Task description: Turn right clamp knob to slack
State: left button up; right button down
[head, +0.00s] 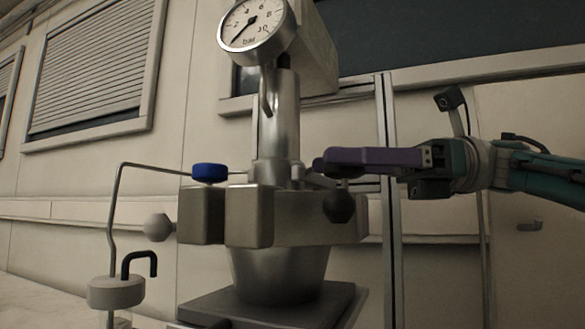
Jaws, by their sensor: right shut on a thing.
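The steel pressure reactor (279,270) stands upright in the middle of the head view, with blocky clamp halves (248,217) around its top. A dark round clamp knob (339,207) sticks out at the front right of the clamp. A grey round knob (158,227) sticks out at the left. My right gripper (328,163), with purple fingers, comes in level from the right. Its fingertips are above the dark round knob and apart from it in the picture. They are shut on a small dark knob at the reactor head's right, mostly hidden by the fingers. My left gripper is out of view.
A pressure gauge (255,27) tops the steel column (277,115). A blue valve knob (209,172) sits left of it, with a thin bent pipe (114,210) running to a grey weight-like piece (116,291). The reactor rests on a dark base plate (215,305). A metal post (388,250) stands behind.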

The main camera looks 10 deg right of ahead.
jog(key=shift+f+g, duration=0.1)
jog(key=shift+g, duration=0.2)
dwell(0.4)
jog(key=shift+c, duration=1.3)
grip_release()
jog(key=shift+t, duration=0.6)
